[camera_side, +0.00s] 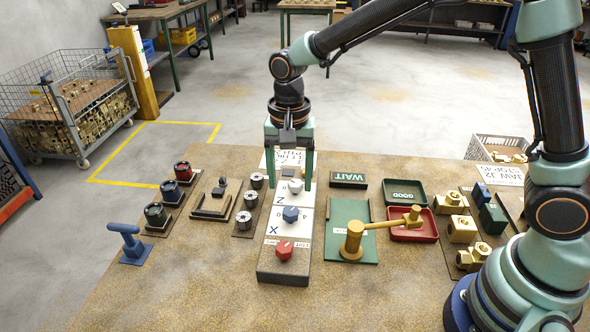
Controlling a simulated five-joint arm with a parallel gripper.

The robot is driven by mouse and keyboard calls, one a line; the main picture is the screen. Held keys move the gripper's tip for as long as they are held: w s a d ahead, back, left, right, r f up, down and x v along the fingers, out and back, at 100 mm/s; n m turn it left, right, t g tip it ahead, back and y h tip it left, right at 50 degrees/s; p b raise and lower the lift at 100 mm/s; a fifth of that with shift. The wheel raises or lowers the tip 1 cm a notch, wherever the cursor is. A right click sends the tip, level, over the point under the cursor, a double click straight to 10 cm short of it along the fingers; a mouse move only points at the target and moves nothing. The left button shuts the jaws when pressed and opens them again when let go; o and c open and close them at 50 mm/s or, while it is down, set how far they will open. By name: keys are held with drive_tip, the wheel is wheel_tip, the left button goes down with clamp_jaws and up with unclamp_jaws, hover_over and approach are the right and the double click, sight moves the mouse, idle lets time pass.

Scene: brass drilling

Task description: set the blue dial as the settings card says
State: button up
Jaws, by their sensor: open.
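The blue dial (291,215) is a faceted knob on the middle section of a long block with white label faces (280,230). A red dial (284,250) sits on its near end and a white dial (296,186) on its far end. My gripper (288,180) is open and empty, pointing down above the far end, around the white dial as seen here and behind the blue dial. Whether it touches anything is unclear. A white card (267,159) with upside-down print stands behind my gripper, partly hidden. Another printed card (500,174) lies at the right. Neither text is legible enough to read.
Left of the block are several grey knurled parts (243,220), a dark fixture (212,205), coloured round pieces (155,214) and a blue T-handle (131,243).

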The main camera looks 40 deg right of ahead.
drive_tip(key=shift+r, duration=2.35)
drive_tip(key=shift+d, duration=0.1)
drive_tip(key=s+d+r+n+t, duration=0.5)
drive_tip(key=s+d+r+n, duration=0.2)
drive_tip(key=s+d+n, duration=0.2)
drive_tip(key=s+d, duration=0.2)
drive_tip(key=d, duration=0.2)
drive_tip(key=shift+s+d+t, duration=0.25)
drive_tip(key=shift+d+t, duration=0.05)
